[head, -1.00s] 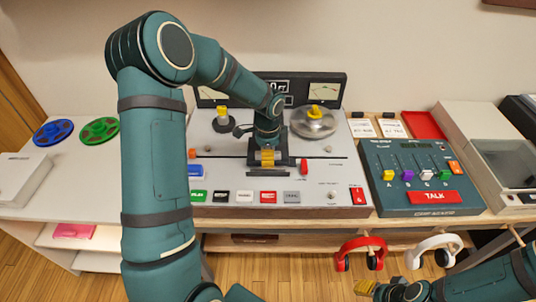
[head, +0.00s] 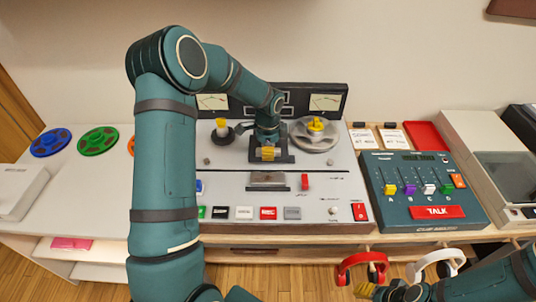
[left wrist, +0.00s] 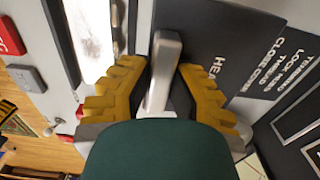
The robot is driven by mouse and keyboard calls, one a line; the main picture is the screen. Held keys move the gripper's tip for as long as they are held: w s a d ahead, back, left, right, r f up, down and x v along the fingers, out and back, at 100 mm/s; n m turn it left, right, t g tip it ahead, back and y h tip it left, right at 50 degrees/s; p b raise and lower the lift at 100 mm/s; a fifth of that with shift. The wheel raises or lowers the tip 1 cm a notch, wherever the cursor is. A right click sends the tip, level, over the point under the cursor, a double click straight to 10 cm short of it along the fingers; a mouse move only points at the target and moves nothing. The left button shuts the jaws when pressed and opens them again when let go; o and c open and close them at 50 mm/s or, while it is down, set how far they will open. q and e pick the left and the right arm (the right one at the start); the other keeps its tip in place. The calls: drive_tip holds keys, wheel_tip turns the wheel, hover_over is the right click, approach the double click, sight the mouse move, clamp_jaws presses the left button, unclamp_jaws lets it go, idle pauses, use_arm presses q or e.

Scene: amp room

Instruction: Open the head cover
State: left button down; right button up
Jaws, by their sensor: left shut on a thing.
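The dark head cover (head: 285,158) is on the tape machine's deck in the head view, partly hidden by my left gripper (head: 267,153). In front of it, a metal head block (head: 267,180) lies bare. In the left wrist view, a grey handle (left wrist: 166,62) stands between the yellow fingers of my left gripper (left wrist: 158,88), which is shut on it. Beside the handle is the dark cover face (left wrist: 218,42) with white lettering, cut off by the gripper. My right gripper (head: 368,288) hangs low at the bottom right, and its fingers are unclear.
A metal reel (head: 314,138) sits right of the cover and a spindle (head: 222,130) left of it. A red lever (head: 305,181) and a row of buttons (head: 243,213) are in front. A teal mixer (head: 425,190) stands at right. Headphones (head: 362,263) hang below the table edge.

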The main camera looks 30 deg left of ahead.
use_arm(q)
drive_tip(key=shift+w+a+f, duration=0.1)
drive_tip(key=shift+w+a, duration=0.1)
drive_tip(key=shift+w, duration=0.15)
drive_tip(key=shift+s, duration=0.1)
drive_tip(key=c, duration=0.9)
unclamp_jaws()
drive_tip(key=shift+o, duration=0.2)
wheel_tip(320, 180, up, 12)
